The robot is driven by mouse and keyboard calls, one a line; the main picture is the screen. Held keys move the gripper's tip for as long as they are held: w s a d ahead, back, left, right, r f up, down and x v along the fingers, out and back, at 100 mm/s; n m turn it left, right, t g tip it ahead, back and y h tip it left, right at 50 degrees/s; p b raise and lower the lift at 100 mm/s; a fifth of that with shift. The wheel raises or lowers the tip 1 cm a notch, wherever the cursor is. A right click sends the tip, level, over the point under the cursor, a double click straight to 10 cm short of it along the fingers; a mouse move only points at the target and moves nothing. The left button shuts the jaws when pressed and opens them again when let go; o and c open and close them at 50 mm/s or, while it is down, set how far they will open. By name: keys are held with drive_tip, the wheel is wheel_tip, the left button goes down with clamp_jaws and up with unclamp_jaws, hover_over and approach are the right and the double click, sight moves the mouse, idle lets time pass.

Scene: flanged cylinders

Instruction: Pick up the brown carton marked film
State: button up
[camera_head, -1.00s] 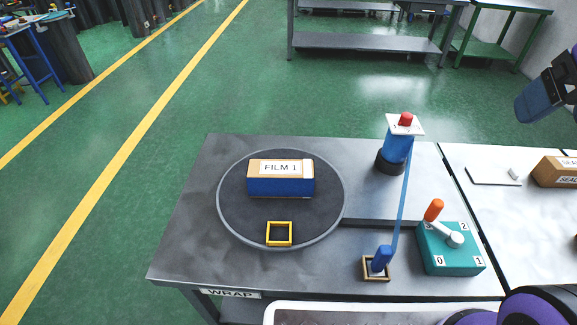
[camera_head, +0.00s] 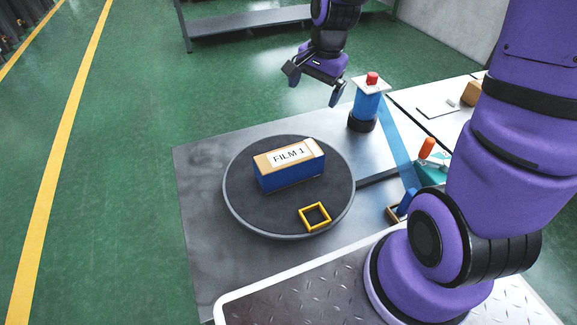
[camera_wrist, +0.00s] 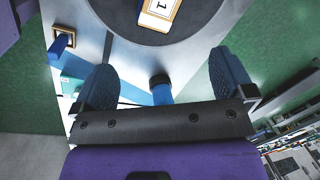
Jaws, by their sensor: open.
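The brown carton marked FILM 1 (camera_head: 290,168) lies on a round dark turntable (camera_head: 245,205), with a white label on top and blue film around its sides. My gripper (camera_head: 314,86) is open and empty, above and behind the carton, beyond the table's far edge in the picture. In the wrist view the fingers of my gripper (camera_wrist: 165,75) are spread wide. A part of the carton (camera_wrist: 160,12) with the digit 1 shows at the top edge there, beyond the fingertips; the rest is cut off.
A yellow square frame (camera_head: 315,216) lies on the turntable in front of the carton. A blue film roll (camera_head: 367,103) with a red knob stands right of the turntable, its film strip (camera_head: 400,145) stretched toward the front.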

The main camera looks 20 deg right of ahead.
sight(289, 154)
drive_tip(key=w+f+m, duration=0.1)
drive_tip(key=f+m, duration=0.1)
drive_tip(key=f, duration=0.3)
drive_tip(key=w+a+f+m+g+y, duration=0.1)
drive_tip(key=f+m, duration=0.1)
drive_tip(key=f, duration=0.3)
drive_tip(key=w+f+m+y, duration=0.1)
drive_tip(key=w+f+m, duration=0.1)
drive_tip(key=f, duration=0.3)
drive_tip(key=shift+a+f+m+g, duration=0.3)
drive_tip(key=shift+f, duration=0.1)
drive_tip(key=shift+a+x, duration=0.2)
drive_tip(key=shift+x, duration=5.15)
drive_tip(key=shift+w, duration=0.15)
drive_tip(key=shift+c, duration=0.5)
drive_tip(key=shift+a+r, duration=0.1)
drive_tip(key=c, duration=1.1)
